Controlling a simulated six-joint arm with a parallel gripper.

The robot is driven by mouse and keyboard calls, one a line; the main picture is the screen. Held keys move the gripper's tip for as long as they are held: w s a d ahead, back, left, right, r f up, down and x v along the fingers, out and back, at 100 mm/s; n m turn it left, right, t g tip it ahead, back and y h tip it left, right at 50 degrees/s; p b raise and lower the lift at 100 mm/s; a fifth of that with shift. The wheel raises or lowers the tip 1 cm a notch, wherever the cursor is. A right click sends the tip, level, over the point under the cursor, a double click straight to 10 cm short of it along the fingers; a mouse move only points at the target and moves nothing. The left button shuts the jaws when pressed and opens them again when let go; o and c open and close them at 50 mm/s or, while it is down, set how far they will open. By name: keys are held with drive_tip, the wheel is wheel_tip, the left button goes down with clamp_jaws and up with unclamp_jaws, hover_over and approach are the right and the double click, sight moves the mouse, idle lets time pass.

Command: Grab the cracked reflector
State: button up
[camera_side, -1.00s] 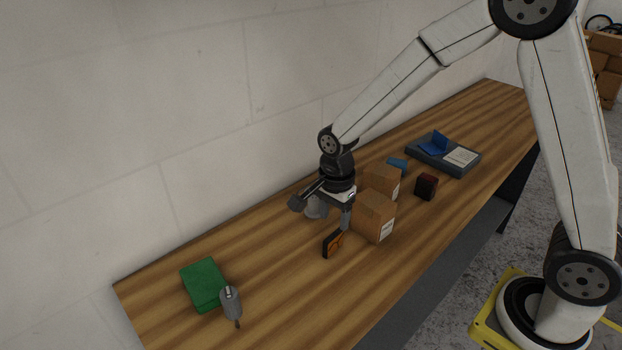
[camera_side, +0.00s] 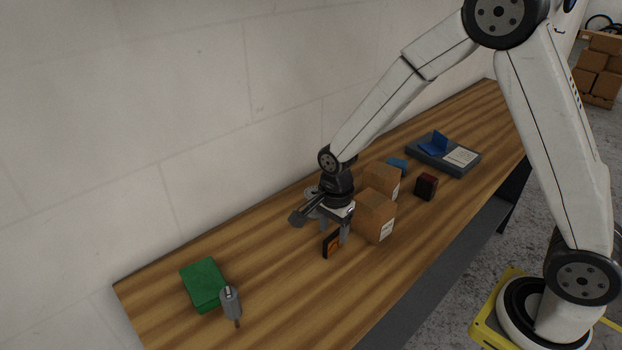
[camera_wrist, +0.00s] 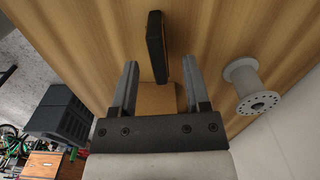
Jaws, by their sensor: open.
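An orange reflector in a black frame (camera_side: 331,245) stands on edge on the wooden bench, in front of my gripper in the side view. In the wrist view I see the thin black edge of the reflector (camera_wrist: 157,46), its near end between my fingertips. Any crack is too small to make out. My gripper (camera_side: 334,232) is open and points down, low over the bench at the reflector. In the wrist view the two fingers (camera_wrist: 161,78) are apart, with the reflector not clamped between them.
A cardboard box (camera_side: 375,214) stands close to the right of my gripper, with another box (camera_side: 382,180) behind it. A grey spool (camera_wrist: 243,86) lies beside the right finger. A green block (camera_side: 203,284), a grey tool (camera_side: 231,302) and a grey tray (camera_side: 462,168) stand farther off.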

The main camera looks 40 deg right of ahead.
sight(334, 234)
drive_tip(key=shift+f, duration=2.1)
clamp_jaws()
